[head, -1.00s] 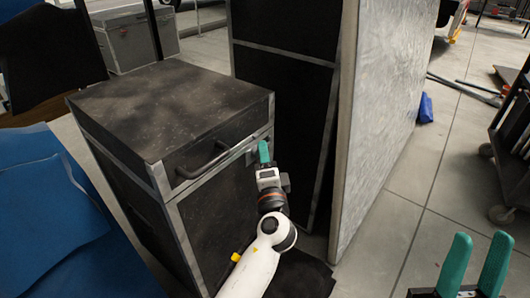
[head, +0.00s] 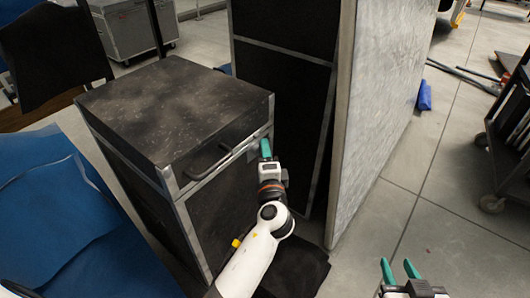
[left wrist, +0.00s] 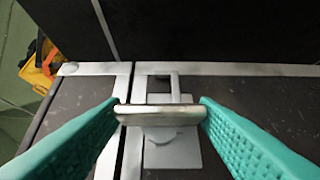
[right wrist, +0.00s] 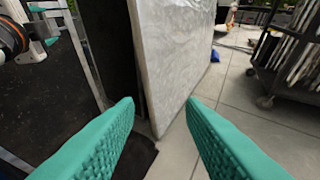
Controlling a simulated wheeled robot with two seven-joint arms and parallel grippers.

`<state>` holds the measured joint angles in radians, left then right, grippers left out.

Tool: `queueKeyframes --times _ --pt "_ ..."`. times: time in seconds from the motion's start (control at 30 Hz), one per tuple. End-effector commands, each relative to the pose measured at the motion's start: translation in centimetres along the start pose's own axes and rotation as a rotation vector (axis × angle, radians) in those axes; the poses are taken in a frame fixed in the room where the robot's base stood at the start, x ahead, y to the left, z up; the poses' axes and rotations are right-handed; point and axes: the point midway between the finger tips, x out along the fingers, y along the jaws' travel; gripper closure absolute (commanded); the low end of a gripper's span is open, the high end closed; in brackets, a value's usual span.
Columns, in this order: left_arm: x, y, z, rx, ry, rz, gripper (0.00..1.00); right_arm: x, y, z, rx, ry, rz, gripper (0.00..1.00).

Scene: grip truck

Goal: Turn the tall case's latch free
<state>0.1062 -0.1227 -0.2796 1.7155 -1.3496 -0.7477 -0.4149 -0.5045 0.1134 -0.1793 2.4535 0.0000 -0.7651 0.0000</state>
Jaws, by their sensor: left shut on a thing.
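The tall case (head: 170,110) is black with metal edges and a dark handle (head: 212,160) on its front. Its latch (left wrist: 160,115) shows in the left wrist view as a pale metal bar across the fingertips, over a light plate beside the lid seam. My left gripper (head: 265,150) is at the upper right of the case's front, with its fingers (left wrist: 160,114) shut on the ends of the latch bar. In the head view the gripper hides the latch. My right gripper (head: 400,270) is open and empty, low at the right; its fingers also show apart in the right wrist view (right wrist: 160,115).
A large pale panel (head: 375,110) and a dark panel (head: 285,90) stand just right of the case. Blue cloth (head: 60,220) lies on the left. A dark cart (head: 510,140) stands at the right. Grey floor (head: 450,215) is open between.

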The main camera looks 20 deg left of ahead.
Motion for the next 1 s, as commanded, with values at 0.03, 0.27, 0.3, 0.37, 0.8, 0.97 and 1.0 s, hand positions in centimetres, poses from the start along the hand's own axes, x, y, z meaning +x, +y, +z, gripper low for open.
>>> queueKeyframes --times 0.03,0.27,0.3,0.37,0.8,0.97,1.0 --pt "0.0 0.1 0.0 0.005 0.000 -0.003 0.68 -0.2 -0.1 -0.5 0.000 0.036 -0.002 0.64" --pt "0.0 0.1 0.0 0.013 0.000 -0.011 0.68 -0.6 -0.3 -2.1 0.000 0.133 -0.008 0.64" --pt "0.0 0.0 0.0 0.013 0.000 -0.012 0.68 -0.7 -0.4 -2.2 0.000 0.140 -0.009 0.64" --pt "0.0 0.0 0.0 0.014 0.000 -0.013 0.68 -0.7 -0.4 -2.4 0.000 0.146 -0.009 0.64" --pt "0.0 0.0 0.0 0.014 0.000 -0.013 0.31 -0.7 -0.4 -2.5 0.001 0.149 -0.010 0.64" --pt "0.0 0.0 0.0 0.013 0.000 -0.013 0.24 -0.7 -0.4 -2.5 0.001 0.149 -0.010 0.64" --pt "0.0 0.0 0.0 0.013 0.000 -0.013 0.24 -0.7 -0.4 -2.5 0.001 0.149 -0.010 0.64"
